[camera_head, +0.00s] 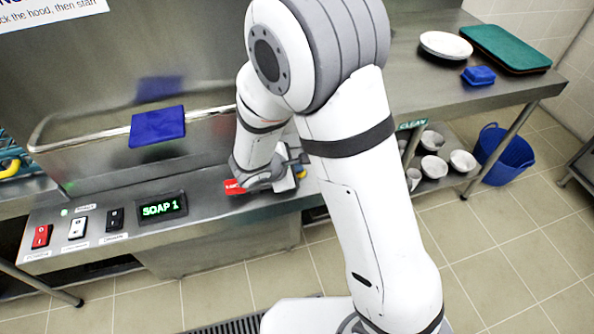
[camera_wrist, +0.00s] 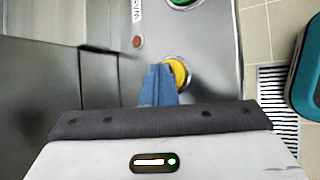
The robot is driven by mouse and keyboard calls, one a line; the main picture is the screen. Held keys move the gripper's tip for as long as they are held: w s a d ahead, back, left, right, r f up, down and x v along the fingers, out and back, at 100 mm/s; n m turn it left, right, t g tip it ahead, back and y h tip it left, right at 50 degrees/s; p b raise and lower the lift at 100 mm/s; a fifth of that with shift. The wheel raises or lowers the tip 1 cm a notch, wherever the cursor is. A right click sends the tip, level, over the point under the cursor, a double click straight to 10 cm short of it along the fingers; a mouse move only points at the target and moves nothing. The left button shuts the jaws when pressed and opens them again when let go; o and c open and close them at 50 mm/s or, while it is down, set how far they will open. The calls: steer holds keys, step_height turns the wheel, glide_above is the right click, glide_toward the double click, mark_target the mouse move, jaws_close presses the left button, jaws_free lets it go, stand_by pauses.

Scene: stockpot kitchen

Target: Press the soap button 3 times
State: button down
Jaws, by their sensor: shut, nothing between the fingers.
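The green display (camera_head: 162,207) on the steel panel reads "SOAP 1". A round yellow button (camera_wrist: 180,72) in a metal ring is right at my gripper's fingertips in the wrist view. A bit of yellow (camera_head: 300,171) also shows beside my wrist in the head view. My gripper (camera_wrist: 158,70) is shut and empty, with its blue fingers together. The fingertips cover the left part of the yellow button; I cannot tell whether they press it. In the head view my arm hides most of the gripper. No soap label is readable at the button.
A green button (camera_wrist: 183,2) and a small red light (camera_wrist: 138,41) lie ahead on the panel. Red (camera_head: 41,236), white (camera_head: 78,227) and black (camera_head: 115,218) switches sit left of the display. A blue handle pad (camera_head: 157,126) sticks out from the hood above.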

steer(key=shift+r+p, duration=0.3)
steer(key=shift+r, duration=0.5)
steer(key=shift+r+p, duration=1.65)
steer(key=shift+r, duration=0.9)
steer(key=shift+f, duration=0.1)
